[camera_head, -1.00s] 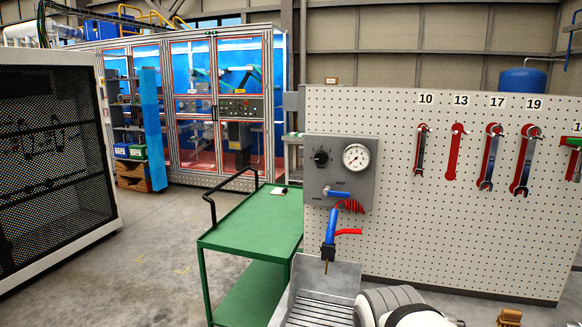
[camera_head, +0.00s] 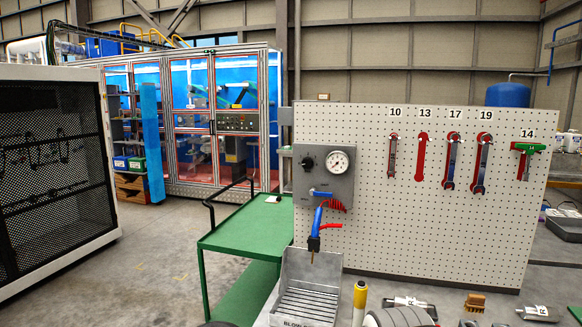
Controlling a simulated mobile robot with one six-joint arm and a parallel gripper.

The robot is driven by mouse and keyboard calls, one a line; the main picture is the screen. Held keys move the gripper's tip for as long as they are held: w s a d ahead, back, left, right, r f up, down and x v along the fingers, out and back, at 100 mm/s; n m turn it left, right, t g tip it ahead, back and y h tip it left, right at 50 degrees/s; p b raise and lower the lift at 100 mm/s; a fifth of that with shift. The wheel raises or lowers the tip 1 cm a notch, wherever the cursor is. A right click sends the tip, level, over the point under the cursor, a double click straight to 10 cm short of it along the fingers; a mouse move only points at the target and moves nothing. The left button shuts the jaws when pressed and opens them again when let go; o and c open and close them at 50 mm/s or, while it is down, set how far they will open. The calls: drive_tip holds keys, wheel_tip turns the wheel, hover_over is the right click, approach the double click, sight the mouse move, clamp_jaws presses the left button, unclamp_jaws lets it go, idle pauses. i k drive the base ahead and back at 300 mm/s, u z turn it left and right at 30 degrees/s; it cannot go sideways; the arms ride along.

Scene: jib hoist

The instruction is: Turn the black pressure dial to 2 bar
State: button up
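The black pressure dial (camera_head: 306,164) is a round knob on a grey panel (camera_head: 326,206) at the left end of a white pegboard. A round white gauge (camera_head: 338,162) sits to its right. The dial's marks and the gauge's needle reading are too small to tell. Nothing touches the dial.
A green cart (camera_head: 242,232) stands to the left. Wrenches hang on the pegboard (camera_head: 380,235).

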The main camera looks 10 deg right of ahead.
sight(307, 162)
drive_tip(key=z, duration=0.05)
drive_tip(key=i, duration=0.9)
drive_tip(key=u, duration=0.05)
